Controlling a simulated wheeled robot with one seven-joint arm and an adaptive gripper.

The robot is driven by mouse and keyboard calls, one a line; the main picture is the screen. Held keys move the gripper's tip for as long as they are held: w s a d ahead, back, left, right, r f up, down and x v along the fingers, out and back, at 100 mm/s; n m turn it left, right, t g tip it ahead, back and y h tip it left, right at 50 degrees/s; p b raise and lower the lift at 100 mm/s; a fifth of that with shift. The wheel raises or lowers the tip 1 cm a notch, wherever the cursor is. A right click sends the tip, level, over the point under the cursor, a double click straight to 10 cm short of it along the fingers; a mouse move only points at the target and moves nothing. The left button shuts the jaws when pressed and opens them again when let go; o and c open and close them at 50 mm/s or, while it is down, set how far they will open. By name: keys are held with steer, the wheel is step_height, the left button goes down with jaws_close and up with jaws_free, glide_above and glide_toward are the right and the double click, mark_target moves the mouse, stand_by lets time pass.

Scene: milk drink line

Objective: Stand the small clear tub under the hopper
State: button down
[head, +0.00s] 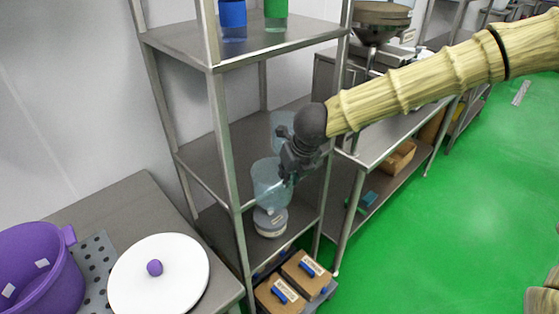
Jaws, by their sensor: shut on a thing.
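A clear, bluish tub (266,187) is at the middle shelf level of the metal rack. My gripper (287,176) is at its upper right side and is shut on it. A second clear tub (281,122) shows just behind and above, partly hidden by my gripper; I cannot tell their sizes apart surely. The hopper (381,28) is a metal funnel with a brown top, on the steel counter at the upper right, well away from my gripper.
The rack (229,150) has upright posts close to my gripper. A blue cup (232,14) and a green cup (276,9) stand on its top shelf. A round grey-white container (270,222) is below. A purple pot (40,275) and white lid (158,280) are lower left.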

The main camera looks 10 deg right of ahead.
steer(key=shift+s+d, duration=0.15)
steer(key=shift+s, duration=0.1)
steer(key=s+d+f+n+g, duration=0.2)
steer(key=f+n, duration=0.4)
steer(key=n, duration=0.5)
steer(key=s+d+f+n+g+h, duration=0.1)
steer(key=s+d+f+n+g, duration=0.1)
steer(key=f+n, duration=0.5)
steer(key=s+d+f+n+g+h, duration=0.1)
steer(key=f+n+g, duration=0.3)
steer(key=n, duration=1)
step_height(320, 180, down, 3)
steer(key=shift+s+d+f+n+g, duration=0.15)
steer(key=shift+s+d+n+g, duration=0.15)
steer(key=shift+s+d, duration=0.55)
